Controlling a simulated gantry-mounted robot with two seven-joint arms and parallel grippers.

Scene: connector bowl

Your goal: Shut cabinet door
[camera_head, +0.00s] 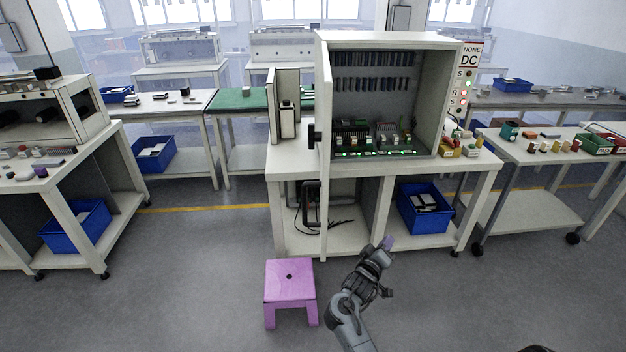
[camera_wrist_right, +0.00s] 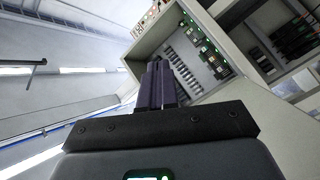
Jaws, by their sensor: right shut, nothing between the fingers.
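The cabinet (camera_head: 385,100) is a white box on a white workbench, with its front open and green-lit electronics inside. Its door (camera_head: 323,150) stands open at the left side, seen nearly edge-on, with a black handle (camera_head: 311,203) low on it. The cabinet interior (camera_wrist_right: 190,55) also shows in the right wrist view, tilted. My right gripper (camera_head: 387,243) is shut and empty, in front of the bench and to the right of the door, apart from it. In the right wrist view, its fingers (camera_wrist_right: 158,85) are together. My left gripper is not in view.
A purple stool (camera_head: 290,283) stands on the floor in front of the door. A blue bin (camera_head: 425,208) sits on the bench's lower shelf. A wheeled table (camera_head: 545,150) with small parts stands at the right. The floor in front is otherwise mostly clear.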

